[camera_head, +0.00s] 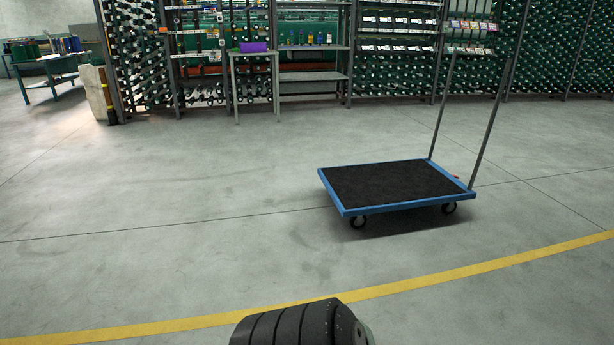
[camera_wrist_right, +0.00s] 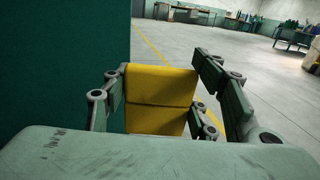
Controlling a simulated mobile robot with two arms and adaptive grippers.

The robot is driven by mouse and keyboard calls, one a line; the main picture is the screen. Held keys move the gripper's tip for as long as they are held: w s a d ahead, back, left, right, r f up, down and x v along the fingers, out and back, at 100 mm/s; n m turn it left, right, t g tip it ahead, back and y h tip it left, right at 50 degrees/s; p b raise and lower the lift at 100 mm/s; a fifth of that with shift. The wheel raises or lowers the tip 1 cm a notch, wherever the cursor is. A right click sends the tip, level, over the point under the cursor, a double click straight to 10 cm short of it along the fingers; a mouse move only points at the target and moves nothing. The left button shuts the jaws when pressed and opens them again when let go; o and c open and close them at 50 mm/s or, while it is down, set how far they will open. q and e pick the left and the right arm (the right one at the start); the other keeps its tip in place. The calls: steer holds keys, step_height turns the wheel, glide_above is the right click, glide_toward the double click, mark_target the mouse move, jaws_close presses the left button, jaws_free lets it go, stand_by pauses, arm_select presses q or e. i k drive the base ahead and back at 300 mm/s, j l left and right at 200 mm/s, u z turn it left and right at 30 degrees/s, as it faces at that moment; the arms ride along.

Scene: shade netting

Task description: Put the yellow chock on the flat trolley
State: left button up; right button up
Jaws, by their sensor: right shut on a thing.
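The flat trolley (camera_head: 390,184) stands on the floor right of centre in the head view. It has a dark mat, a blue rim, small wheels and an upright grey handle at its right end. Its top is bare. In the right wrist view, my right gripper (camera_wrist_right: 158,105) is shut on the yellow chock (camera_wrist_right: 160,88), which sits between its two fingers. The chock's lower part is hidden behind the gripper body. The chock does not show in the head view. My left gripper is in neither view.
Open concrete floor (camera_head: 180,190) surrounds the trolley, crossed by a yellow line (camera_head: 440,281) nearer me. Racks and a grey table (camera_head: 254,56) with a purple box stand at the back. A dark green surface (camera_wrist_right: 60,65) is close on the left in the wrist view.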

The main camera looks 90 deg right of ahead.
mark_target(386, 183)
steer(key=l+z, duration=0.3)
steer(key=z, duration=0.2)
steer(key=l+z, duration=0.45)
steer(key=i+l+z, duration=0.1)
steer(key=z, duration=0.4)
steer(key=i+l+z, duration=0.15)
steer(key=l+z, duration=0.15)
steer(key=z, duration=0.15)
steer(key=i+l+z, duration=0.2)
steer(key=i+l, duration=0.2)
steer(key=i+l+z, duration=0.2)
steer(key=i+l, duration=0.15)
steer(key=i+l+z, duration=0.2)
steer(key=i, duration=0.3)
steer(key=i+l+z, duration=0.2)
steer(key=i, duration=0.25)
steer(key=i+l, duration=0.25)
steer(key=i, duration=0.25)
steer(key=i+l, duration=0.25)
steer(key=i, duration=0.25)
